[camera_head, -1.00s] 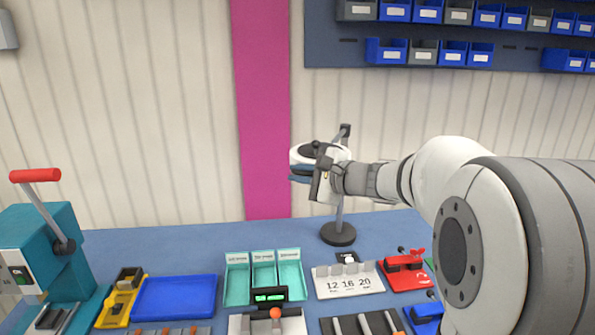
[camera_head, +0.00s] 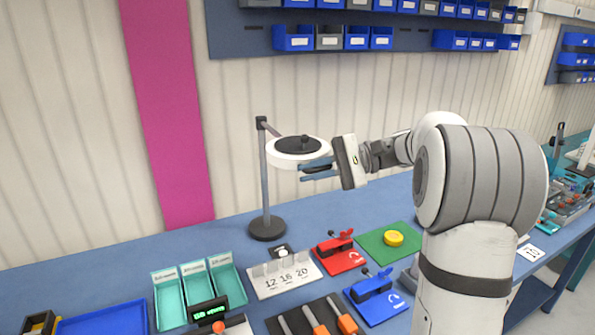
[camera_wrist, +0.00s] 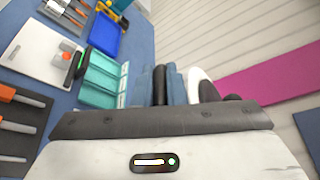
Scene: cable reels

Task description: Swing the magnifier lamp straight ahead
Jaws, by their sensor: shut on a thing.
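The magnifier lamp has a white ring head (camera_head: 290,152) with a dark knob on top. Its grey post (camera_head: 264,185) rises from a round dark base on the blue bench. The head reaches out to the right of the post in the head view. My gripper (camera_head: 317,170) is at the right edge of the head, shut on the lamp. In the wrist view the blue fingers (camera_wrist: 166,86) show beside a dark piece, with the white lamp head (camera_wrist: 198,82) just to their right. The exact contact is partly hidden by my gripper's body.
Below the lamp stand teal trays (camera_head: 198,288), a number block (camera_head: 285,279), a red clamp (camera_head: 340,252), a blue clamp (camera_head: 376,295) and a green plate (camera_head: 388,241) with a yellow disc. Blue bins (camera_head: 293,38) hang on the wall behind. The air around the lamp head looks clear.

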